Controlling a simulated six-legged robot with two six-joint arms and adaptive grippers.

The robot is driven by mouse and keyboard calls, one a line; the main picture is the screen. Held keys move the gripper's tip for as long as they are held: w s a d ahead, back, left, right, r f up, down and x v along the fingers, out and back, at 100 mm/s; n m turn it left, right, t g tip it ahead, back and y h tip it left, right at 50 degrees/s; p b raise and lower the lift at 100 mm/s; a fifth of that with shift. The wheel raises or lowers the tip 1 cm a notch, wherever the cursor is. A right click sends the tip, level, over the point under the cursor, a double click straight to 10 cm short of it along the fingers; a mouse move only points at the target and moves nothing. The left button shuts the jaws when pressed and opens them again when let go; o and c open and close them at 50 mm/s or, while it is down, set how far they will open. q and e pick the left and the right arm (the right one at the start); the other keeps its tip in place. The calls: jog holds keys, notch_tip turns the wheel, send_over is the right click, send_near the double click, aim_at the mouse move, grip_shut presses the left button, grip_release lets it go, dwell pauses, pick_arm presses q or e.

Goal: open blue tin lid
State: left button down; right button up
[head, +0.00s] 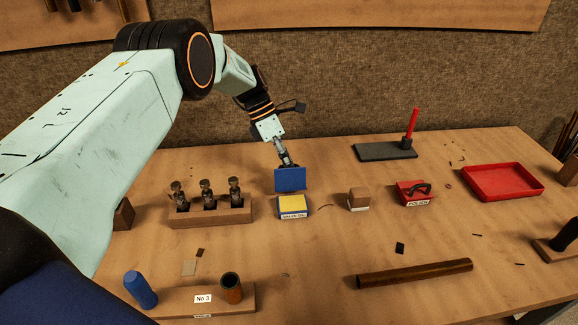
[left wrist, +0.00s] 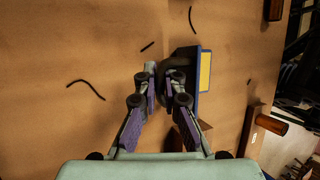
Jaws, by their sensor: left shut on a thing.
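The blue tin (head: 293,214) stands on the bench near the middle, with a yellow filling showing and a white label on its front. Its blue lid (head: 290,180) stands about upright at the tin's back edge, so the tin is open. My left gripper (head: 286,164) is shut on the lid's upper edge; its fingertips are partly hidden behind the lid in the head view. In the left wrist view the fingers (left wrist: 165,80) are close together beside the dark lid (left wrist: 185,58), and the tin's yellow inside (left wrist: 205,70) shows just right of it. My right gripper is not in view.
A brown tube (head: 415,273) lies in front. Bench space before the tin is clear.

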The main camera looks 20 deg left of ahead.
pick_arm(q)
jog(key=shift+s+f, duration=0.1)
jog(key=shift+s, duration=0.05)
jog(key=c, duration=1.7)
grip_release()
jog(key=shift+c, duration=0.2)
jog(key=v, duration=1.2)
